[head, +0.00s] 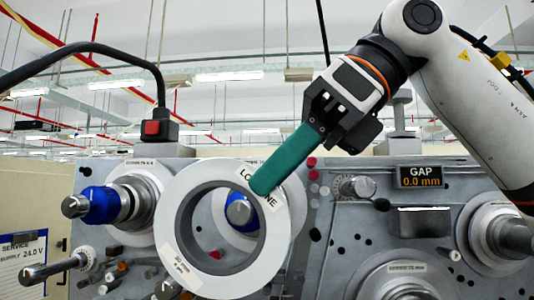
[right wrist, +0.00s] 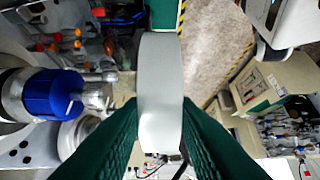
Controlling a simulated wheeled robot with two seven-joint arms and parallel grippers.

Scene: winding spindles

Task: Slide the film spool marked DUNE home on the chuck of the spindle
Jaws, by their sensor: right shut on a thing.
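My right gripper (head: 264,184) is shut on the rim of a wide white film spool (head: 180,225) and holds it upright at its top right. Its label starts "LO" and ends "NE"; a green finger hides the middle. The right wrist view shows the spool (right wrist: 161,90) edge-on between both green fingers. Through its hole in the head view, a blue chuck (head: 240,212) shows on the machine behind. The spool looks clear of it, in front. In the right wrist view a blue chuck (right wrist: 52,95) lies to the left, apart from the spool. My left gripper is not in view.
Another spindle with a blue chuck (head: 97,205) sticks out at the left. A bare metal roller (head: 50,270) juts out below it. A red-button box (head: 155,130) hangs above. A GAP display (head: 420,177) reads 0.0 mm, with metal spindles (head: 500,235) at the right.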

